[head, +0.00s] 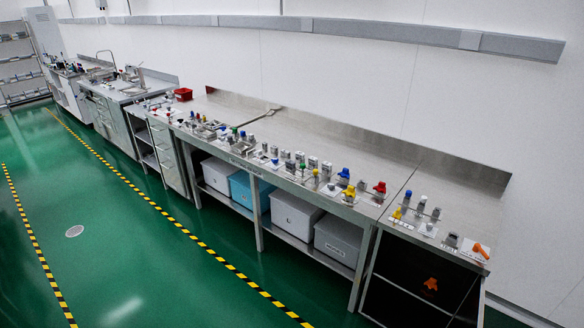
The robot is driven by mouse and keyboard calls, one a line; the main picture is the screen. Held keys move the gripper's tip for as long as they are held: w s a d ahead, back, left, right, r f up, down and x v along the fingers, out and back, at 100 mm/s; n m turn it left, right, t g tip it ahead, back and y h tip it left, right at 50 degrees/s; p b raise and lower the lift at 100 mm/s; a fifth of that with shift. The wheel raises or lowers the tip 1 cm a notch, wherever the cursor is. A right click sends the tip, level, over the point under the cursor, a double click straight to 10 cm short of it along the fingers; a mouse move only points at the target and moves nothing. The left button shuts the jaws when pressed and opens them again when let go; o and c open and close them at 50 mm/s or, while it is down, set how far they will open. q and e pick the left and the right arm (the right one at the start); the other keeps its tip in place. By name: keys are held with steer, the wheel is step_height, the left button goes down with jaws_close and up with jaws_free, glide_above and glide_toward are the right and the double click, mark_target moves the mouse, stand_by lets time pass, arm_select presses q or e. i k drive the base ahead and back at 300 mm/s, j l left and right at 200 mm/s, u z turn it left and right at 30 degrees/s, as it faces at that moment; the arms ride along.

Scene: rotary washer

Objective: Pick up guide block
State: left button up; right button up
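A long steel workbench (330,143) runs along the white wall, with many small parts in rows near its front edge. Among them are grey metal blocks and cylinders, a blue and yellow part (344,176), a red-topped part (380,188) and a yellow part (349,193). They are too small to tell which one is the guide block. Neither of my grippers is in view, and nothing of my arms shows.
Below the bench stand grey bins (295,214) and a blue bin (249,188). At the right end, an orange part (480,250) lies near the edge. A sink unit (122,88) and shelves (18,62) are far left. The green floor (130,235) in front is clear.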

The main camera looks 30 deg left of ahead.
mark_target(291, 164)
steer(key=i+j+u, duration=0.15)
steer(key=i, duration=0.35)
steer(key=i+j+u, duration=0.2)
steer(key=i, duration=0.35)
